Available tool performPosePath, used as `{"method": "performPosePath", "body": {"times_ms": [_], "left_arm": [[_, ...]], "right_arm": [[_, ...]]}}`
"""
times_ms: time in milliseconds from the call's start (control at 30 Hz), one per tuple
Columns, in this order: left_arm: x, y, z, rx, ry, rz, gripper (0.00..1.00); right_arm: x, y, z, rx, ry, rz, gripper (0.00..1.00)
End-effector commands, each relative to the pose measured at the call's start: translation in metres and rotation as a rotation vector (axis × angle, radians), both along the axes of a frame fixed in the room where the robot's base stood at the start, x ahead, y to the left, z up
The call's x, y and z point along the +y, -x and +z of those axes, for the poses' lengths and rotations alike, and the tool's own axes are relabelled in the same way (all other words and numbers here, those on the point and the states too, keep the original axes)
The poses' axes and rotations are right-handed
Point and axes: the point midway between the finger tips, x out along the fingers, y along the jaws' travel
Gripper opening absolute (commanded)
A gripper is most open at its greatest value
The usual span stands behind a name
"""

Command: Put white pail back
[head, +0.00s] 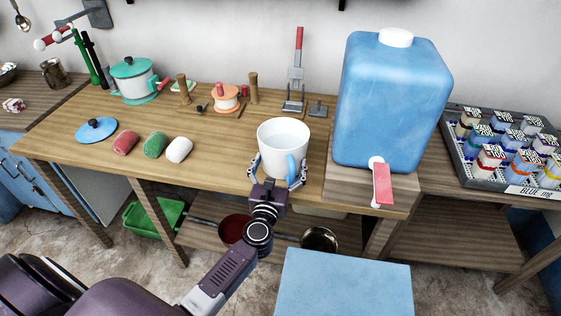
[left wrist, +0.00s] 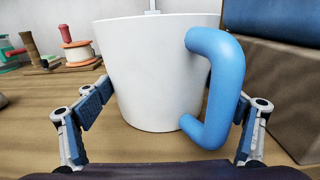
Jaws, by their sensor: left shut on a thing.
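The white pail (head: 283,140) has a blue handle and stands upright at the front edge of the wooden table, left of the blue water tank. My left gripper (head: 276,178) is shut on the pail from the front, one finger on each side. In the left wrist view the pail (left wrist: 150,75) fills the middle, with its blue handle (left wrist: 222,90) facing me at the right. The gripper (left wrist: 165,120) has its left pad against the pail wall and its right finger beside the handle. I cannot tell whether the pail's base touches the table. My right gripper is not seen.
The blue tank (head: 393,95) with a red tap (head: 381,183) stands close to the right on a wooden block. Red, green and white rolls (head: 154,146) and a blue lid (head: 97,130) lie to the left. A teal pot (head: 133,77) stands behind them. Bare tabletop (head: 222,150) lies left of the pail.

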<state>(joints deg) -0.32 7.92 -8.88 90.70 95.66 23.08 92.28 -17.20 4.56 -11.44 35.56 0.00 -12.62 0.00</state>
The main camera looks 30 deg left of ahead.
Motion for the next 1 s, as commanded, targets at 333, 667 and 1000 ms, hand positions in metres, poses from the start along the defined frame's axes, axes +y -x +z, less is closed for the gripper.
{"method": "performPosePath", "body": {"times_ms": [333,667,1000], "left_arm": [[0.0,0.0,-0.002,0.001,0.0,0.0,1.0],[-0.004,0.015,-0.001,0.003,0.001,-0.001,1.0],[-0.02,0.079,-0.002,0.003,0.002,0.0,1.0]], "right_arm": [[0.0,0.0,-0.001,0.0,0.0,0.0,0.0],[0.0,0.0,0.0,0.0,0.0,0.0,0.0],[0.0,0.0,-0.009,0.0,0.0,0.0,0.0]]}}
